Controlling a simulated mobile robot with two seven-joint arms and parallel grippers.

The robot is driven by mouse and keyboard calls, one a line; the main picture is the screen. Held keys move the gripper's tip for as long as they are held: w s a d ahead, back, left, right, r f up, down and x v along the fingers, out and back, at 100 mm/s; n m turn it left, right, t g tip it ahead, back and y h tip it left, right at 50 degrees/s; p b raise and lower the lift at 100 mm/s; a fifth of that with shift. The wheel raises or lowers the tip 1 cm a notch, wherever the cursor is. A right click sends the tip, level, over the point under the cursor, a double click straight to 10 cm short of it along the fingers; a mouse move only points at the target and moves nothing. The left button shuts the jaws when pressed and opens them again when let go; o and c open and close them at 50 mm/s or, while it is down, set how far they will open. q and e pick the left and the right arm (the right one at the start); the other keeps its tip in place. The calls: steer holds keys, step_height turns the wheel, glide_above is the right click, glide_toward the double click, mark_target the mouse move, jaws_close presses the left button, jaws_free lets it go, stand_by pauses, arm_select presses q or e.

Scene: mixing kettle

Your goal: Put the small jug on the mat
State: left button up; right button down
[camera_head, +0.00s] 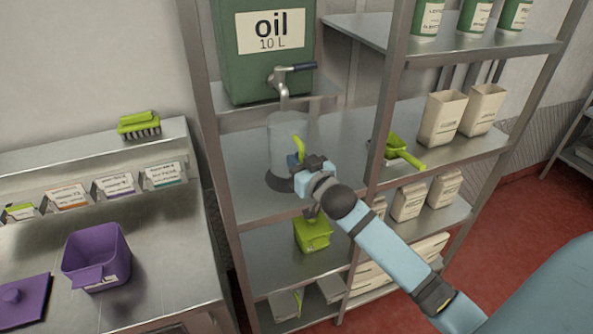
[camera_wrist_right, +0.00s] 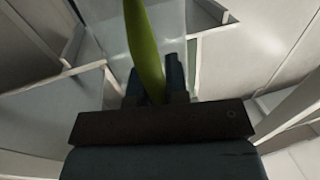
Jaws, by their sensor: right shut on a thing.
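The small jug (camera_head: 284,134) is clear and upright, with a curved green handle. It is in the middle of the head view, below the oil tap. My right gripper (camera_head: 299,164) is shut on the green handle, at the jug's near right side. In the right wrist view the handle (camera_wrist_right: 146,50) runs between the fingers (camera_wrist_right: 157,85), with the clear jug wall behind it. A dark round patch (camera_head: 279,184), possibly the mat, shows under the jug's base. I cannot tell whether the base touches it. My left gripper is not in view.
A green oil container (camera_head: 262,75) with a tap (camera_head: 284,78) stands above the jug. A shelf post (camera_head: 384,130) and a green scoop (camera_head: 402,153) are to the right. A purple bin (camera_head: 96,257) is on the left counter. The shelf (camera_head: 240,165) is bare left of the jug.

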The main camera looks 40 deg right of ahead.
steer(key=shift+w+f, duration=0.15)
steer(key=shift+f, duration=1.55)
steer(key=shift+f, duration=0.1)
steer(key=c, duration=1.1)
jaws_free()
